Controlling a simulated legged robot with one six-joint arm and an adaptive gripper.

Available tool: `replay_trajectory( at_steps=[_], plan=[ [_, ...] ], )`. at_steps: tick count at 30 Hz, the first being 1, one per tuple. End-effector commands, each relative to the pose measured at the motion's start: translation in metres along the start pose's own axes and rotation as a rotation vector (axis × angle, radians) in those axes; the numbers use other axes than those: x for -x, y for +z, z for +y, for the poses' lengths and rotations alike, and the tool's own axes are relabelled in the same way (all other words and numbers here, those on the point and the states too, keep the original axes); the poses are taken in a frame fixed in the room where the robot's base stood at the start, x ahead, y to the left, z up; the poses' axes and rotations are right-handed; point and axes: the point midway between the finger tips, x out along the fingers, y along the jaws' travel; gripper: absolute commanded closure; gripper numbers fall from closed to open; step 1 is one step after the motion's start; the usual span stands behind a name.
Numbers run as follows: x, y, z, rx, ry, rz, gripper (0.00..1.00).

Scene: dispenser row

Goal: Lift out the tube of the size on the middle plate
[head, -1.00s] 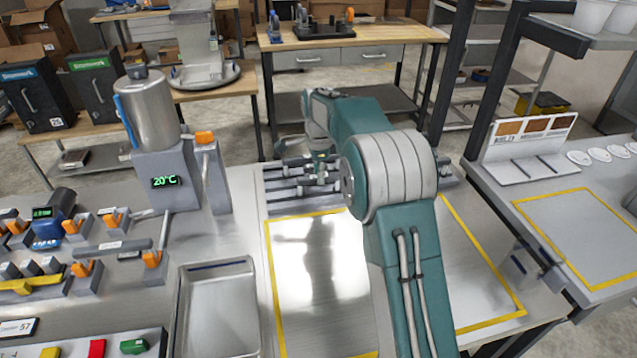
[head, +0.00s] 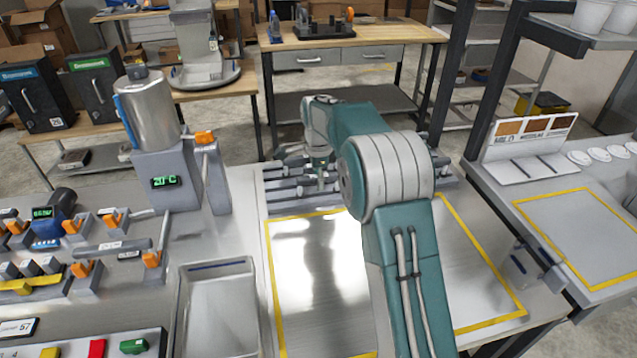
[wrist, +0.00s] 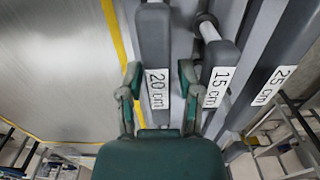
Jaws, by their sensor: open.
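In the wrist view three plates read "20 cm" (wrist: 158,88), "15 cm" (wrist: 217,87) and "25 cm" (wrist: 273,86), each on the end of a grey bar or block. The 15 cm plate is the middle one. A short pale cylindrical piece (wrist: 207,24) shows behind its block; I cannot tell how much of a tube it is. My gripper (wrist: 160,75) is open and empty, its fingers on either side of the 20 cm bar in the picture, the right finger beside the 15 cm plate. In the head view the dispenser rack (head: 285,196) lies behind my arm, partly hidden.
A yellow-outlined area (head: 272,290) of bare metal table lies in front of the rack. An empty metal tray (head: 217,268) stands left of it. A steel tank with a 20°C display (head: 165,182) stands at the rack's left. A second table (head: 575,230) is at the right.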

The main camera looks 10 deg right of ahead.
Motion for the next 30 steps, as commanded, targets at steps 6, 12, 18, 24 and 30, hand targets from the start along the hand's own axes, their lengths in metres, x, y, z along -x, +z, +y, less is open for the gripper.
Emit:
replay_trajectory(
  at_steps=[6,12,18,24,30],
  plan=[
    [0.0,0.0,0.0,0.0,0.0,0.0,0.81],
    [0.0,0.0,0.0,0.0,0.001,0.0,1.0],
    [0.0,0.0,0.0,0.0,0.001,0.0,1.0],
    [0.01,0.0,-0.001,0.0,-0.002,0.0,1.0],
    [0.041,0.0,0.001,0.0,-0.004,0.0,1.0]
  ],
)
